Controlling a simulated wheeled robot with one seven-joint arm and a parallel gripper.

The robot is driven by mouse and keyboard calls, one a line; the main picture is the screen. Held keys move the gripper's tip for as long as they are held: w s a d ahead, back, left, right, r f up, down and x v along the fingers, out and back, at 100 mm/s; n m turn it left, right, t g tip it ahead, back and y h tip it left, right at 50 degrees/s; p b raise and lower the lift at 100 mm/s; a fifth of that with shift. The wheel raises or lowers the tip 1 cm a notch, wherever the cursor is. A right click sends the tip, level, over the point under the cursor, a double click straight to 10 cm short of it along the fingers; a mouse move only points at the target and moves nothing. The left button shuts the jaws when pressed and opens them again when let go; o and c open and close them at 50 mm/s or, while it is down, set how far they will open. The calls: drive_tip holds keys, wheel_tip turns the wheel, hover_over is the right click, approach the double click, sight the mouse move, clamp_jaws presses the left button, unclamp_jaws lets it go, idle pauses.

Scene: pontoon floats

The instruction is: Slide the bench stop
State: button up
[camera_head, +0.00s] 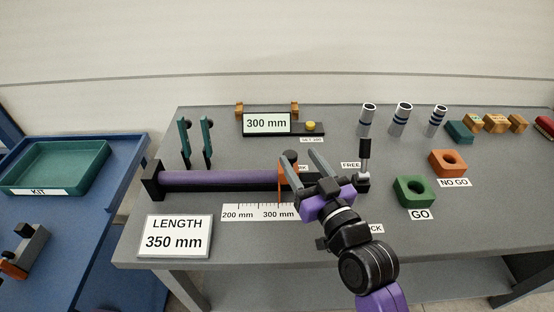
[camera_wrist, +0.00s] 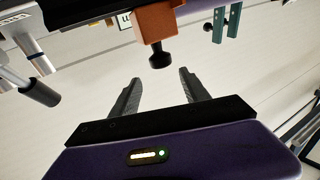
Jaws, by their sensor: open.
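The orange bench stop (camera_head: 284,180) stands on a dark rail at the right end of the purple bar (camera_head: 220,179), near the 300 mm mark of the scale (camera_head: 258,212). Its black knob (camera_head: 290,156) is partly behind my gripper's fingers. In the wrist view the orange stop (camera_wrist: 158,22) and its knob (camera_wrist: 160,57) are just beyond the fingertips, between their lines. My gripper (camera_head: 298,158) is open and empty; it also shows in the wrist view (camera_wrist: 160,75). A sign (camera_head: 174,237) reads LENGTH 350 mm.
An upright lever (camera_head: 364,165) stands right of my gripper by a FREE label (camera_head: 350,165). Green (camera_head: 414,191) and orange (camera_head: 448,163) blocks sit further right. A 300 mm display (camera_head: 266,123) and several cylinders (camera_head: 402,120) stand behind. A tray (camera_head: 60,165) is at left.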

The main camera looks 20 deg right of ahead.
drive_tip(key=shift+w+a+f+n+g, duration=0.2)
drive_tip(key=shift+a+f+n+g, duration=0.1)
drive_tip(key=shift+f, duration=0.4)
drive_tip(key=w, duration=0.2)
drive_tip(key=w+p, duration=0.1)
drive_tip(key=w, duration=0.2)
drive_tip(key=shift+w+a+r, duration=0.1)
drive_tip(key=shift+w+a, duration=0.15)
drive_tip(key=shift+w, duration=0.85)
drive_tip(key=shift+c, duration=0.4)
clamp_jaws()
